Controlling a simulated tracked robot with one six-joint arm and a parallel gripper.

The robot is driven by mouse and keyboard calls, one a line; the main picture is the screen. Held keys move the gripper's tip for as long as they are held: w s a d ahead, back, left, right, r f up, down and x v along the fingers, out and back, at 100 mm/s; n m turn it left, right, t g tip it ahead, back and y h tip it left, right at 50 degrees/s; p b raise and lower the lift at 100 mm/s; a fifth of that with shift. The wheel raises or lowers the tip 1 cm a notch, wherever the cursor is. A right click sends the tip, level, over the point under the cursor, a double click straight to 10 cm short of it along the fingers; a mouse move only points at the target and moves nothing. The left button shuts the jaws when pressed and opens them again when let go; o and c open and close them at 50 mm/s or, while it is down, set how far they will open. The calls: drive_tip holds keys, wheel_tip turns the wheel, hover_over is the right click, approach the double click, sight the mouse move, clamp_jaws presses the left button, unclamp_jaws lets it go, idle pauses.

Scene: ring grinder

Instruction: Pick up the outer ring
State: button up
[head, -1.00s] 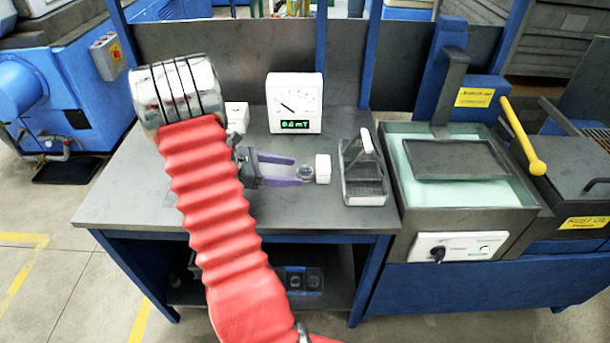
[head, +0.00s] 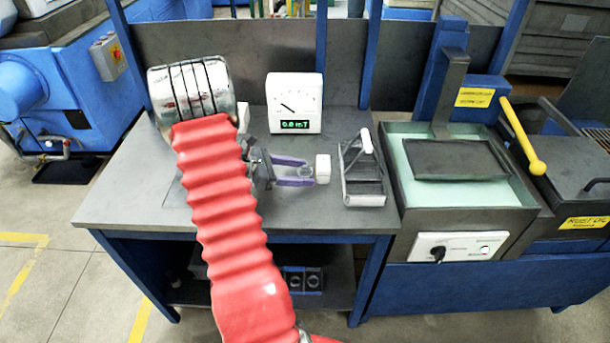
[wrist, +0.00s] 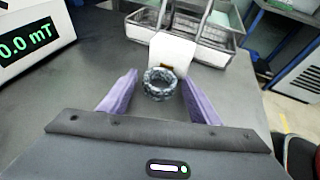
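The outer ring (wrist: 160,84) is a small dark metallic ring on the table, right in front of a small white block. In the head view the ring (head: 305,172) shows small and partly blurred between the fingers. My gripper (head: 307,171) has its two purple fingers apart, one on each side of the ring. In the wrist view my gripper (wrist: 162,90) is open, with visible gaps between the ring and both fingers. The white block (wrist: 174,54) stands just beyond the ring, close to it.
A wire basket (head: 363,185) with a white-topped handle stands to the right of the block. A white gauge (head: 294,104) reading 0.0 mT stands at the back. A tank (head: 408,166) with pale green liquid adjoins the table's right side. The table's front left is clear.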

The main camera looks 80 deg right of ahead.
drive_tip(key=c, duration=1.1)
wheel_tip(320, 180, up, 10)
idle(1.2)
